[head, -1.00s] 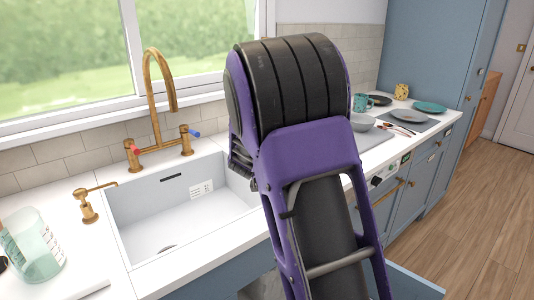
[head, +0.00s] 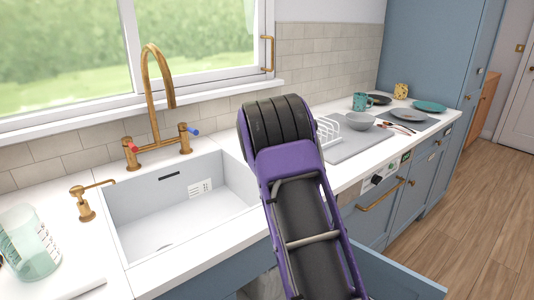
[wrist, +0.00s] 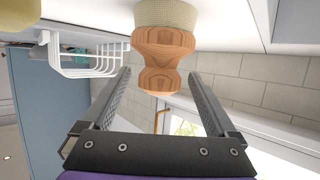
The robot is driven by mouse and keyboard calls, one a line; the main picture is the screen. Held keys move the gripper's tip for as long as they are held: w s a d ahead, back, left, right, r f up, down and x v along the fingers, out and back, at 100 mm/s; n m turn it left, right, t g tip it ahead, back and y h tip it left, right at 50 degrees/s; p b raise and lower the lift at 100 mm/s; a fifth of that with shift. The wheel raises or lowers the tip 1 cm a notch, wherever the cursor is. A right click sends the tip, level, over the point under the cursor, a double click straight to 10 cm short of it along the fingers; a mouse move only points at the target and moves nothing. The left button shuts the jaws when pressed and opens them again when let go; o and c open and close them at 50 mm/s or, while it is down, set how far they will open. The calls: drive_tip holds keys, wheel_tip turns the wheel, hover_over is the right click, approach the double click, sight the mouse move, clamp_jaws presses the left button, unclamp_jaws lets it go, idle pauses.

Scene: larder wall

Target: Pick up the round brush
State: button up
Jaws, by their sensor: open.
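The round brush (wrist: 165,45) has a turned wooden handle and a pale bristle head. It shows at the top middle of the wrist view, upside down, with its bristle end on the white worktop. My gripper (wrist: 160,76) is open. Its fingers stand to either side of the wooden knob, with a gap visible on both sides. The bristle end lies beyond the fingertips and is cut off by the frame edge. In the head view my purple arm hides the brush and the gripper.
A white sink (head: 180,225) with a brass tap (head: 155,110) lies left of my arm. The wrist view shows the rack (wrist: 88,64) near the brush. A tiled wall (wrist: 250,85) rises close behind.

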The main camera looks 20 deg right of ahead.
drive_tip(key=shift+w+d, duration=0.1)
clamp_jaws()
idle(0.5)
